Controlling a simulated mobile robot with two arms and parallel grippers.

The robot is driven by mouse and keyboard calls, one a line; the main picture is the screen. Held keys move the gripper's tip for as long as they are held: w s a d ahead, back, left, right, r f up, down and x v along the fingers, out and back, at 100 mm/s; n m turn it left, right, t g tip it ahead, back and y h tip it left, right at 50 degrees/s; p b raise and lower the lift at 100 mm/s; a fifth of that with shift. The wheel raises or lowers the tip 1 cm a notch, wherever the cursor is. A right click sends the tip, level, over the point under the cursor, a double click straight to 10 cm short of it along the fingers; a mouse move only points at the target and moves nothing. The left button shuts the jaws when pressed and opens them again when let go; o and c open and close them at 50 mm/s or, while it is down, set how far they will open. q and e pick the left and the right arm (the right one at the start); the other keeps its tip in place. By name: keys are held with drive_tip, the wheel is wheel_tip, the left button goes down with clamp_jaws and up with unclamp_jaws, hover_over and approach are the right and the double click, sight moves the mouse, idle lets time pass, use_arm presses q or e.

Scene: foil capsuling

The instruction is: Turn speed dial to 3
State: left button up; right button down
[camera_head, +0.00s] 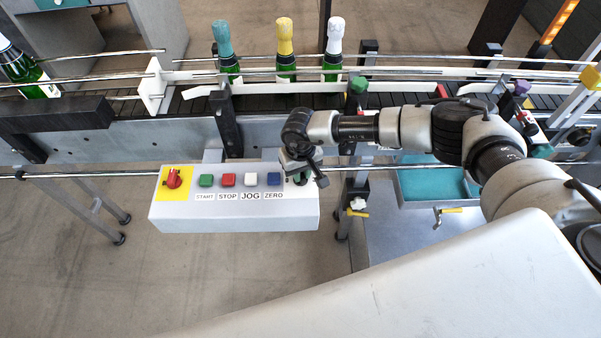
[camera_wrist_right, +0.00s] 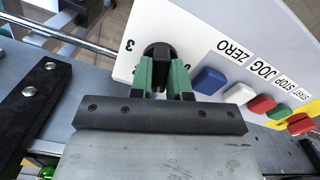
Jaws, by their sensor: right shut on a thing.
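The speed dial is a black round knob (camera_wrist_right: 157,51) on the white face of the control box (camera_head: 235,223). In the right wrist view, the green fingers of my right gripper (camera_wrist_right: 161,78) sit on both sides of the knob and are shut on it. A printed 3 shows on the panel to the left of the knob; other marks there are partly cut off or hidden. In the head view my right gripper (camera_head: 303,178) is at the right end of the box and covers the dial. The dial's pointer setting is not clear. My left gripper is in neither view.
Green, red, white and blue buttons (camera_head: 273,179) sit left of the dial, with a red switch (camera_head: 173,178) on a yellow plate at the far left. Behind, a railed conveyor carries foil-topped bottles (camera_head: 285,50). A teal-lined tray (camera_head: 440,185) is at the right.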

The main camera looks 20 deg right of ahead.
drive_tip(key=m+b, duration=0.4)
drive_tip(key=m, duration=0.1)
drive_tip(key=shift+f+m+b, duration=0.2)
drive_tip(key=shift+m+b, duration=0.1)
drive_tip(key=m+b, duration=0.4)
drive_tip(key=m, duration=0.1)
drive_tip(key=m+b, duration=0.4)
drive_tip(key=m, duration=0.2)
drive_tip(key=shift+m+b, duration=0.3)
drive_tip(key=shift+b, duration=0.1)
drive_tip(key=m+b, duration=0.1)
drive_tip(key=m, duration=0.1)
drive_tip(key=m+b, duration=0.1)
drive_tip(key=m, duration=0.1)
drive_tip(key=shift+r+m+b, duration=0.2)
drive_tip(key=shift+m+b, duration=0.15)
drive_tip(key=shift+m, duration=0.05)
drive_tip(key=c, duration=1.1)
unclamp_jaws()
